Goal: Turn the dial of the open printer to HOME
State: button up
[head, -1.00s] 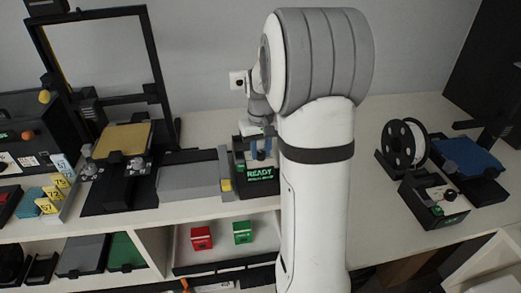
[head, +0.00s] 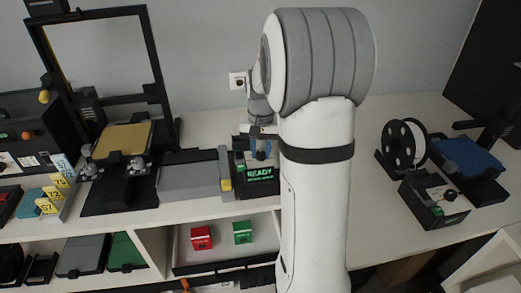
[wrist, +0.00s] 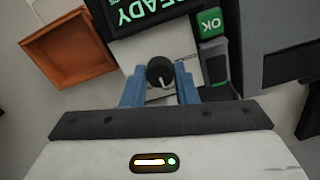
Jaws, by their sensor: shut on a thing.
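The dial (wrist: 160,72) is a round black knob with a pale pointer line, on a light panel in the wrist view. My gripper (wrist: 161,80) has its two blue fingers closed around the dial from both sides. Above the dial in that view is a dark screen (wrist: 140,14) with green READY text, upside down. The same control box (head: 257,187) shows in the head view beside the open-frame printer with a gold bed (head: 122,139). My gripper's blue fingers (head: 261,150) are at its top there; the dial is hidden. I cannot read a HOME mark.
A green OK button (wrist: 209,22) is close to the right finger in the wrist view. An orange-brown open box (wrist: 75,48) lies at left. A second printer with a blue bed (head: 468,157) and its own dial box (head: 434,207) stands at right. My arm blocks the middle.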

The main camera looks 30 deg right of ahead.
aim_at(261, 153)
jog(key=o, duration=1)
notch_tip(261, 153, up, 8)
jog(key=shift+f, duration=0.1)
dwell(0.4)
jog(key=s+a+n+t, duration=0.1)
jog(key=s+a+n, duration=0.1)
jog(key=s+a, duration=0.2)
jog(key=s+a+f+n, duration=0.1)
jog(key=s+a+n, duration=0.1)
jog(key=s+a, duration=0.3)
jog(key=s+a+f+n+t, duration=0.1)
jog(key=s+a, duration=0.4)
jog(key=s, duration=0.6)
jog(key=shift+f+n+t, duration=0.1)
jog(key=shift+n+t, duration=0.2)
jog(key=shift+n, duration=0.3)
